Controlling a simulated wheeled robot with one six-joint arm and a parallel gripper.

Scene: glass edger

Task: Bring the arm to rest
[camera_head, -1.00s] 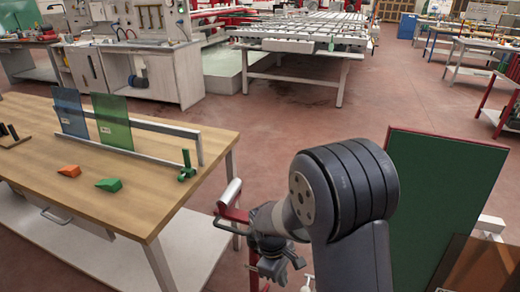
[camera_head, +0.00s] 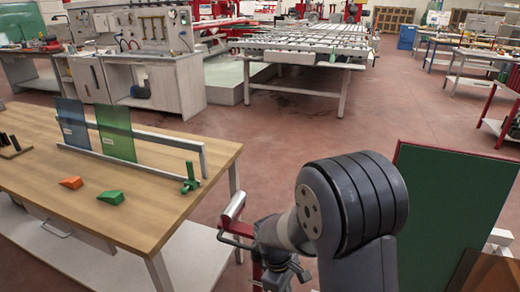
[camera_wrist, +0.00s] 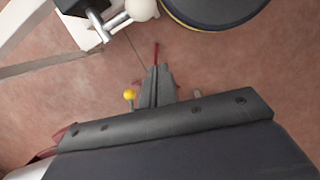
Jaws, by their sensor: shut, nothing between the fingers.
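My arm is folded in the lower right of the head view, past the right side of the wooden table (camera_head: 150,205). My gripper (camera_head: 284,280) hangs low there, partly cut off by the bottom edge. In the wrist view my gripper (camera_wrist: 158,70) shows its two fingers together, with nothing between them, above the reddish floor.
On the table stand a blue pane (camera_head: 73,125) and a green pane (camera_head: 116,131) in a rail, with an orange wedge (camera_head: 71,182) and a green wedge (camera_head: 111,197) in front. A dark green board (camera_head: 450,205) stands right of my arm.

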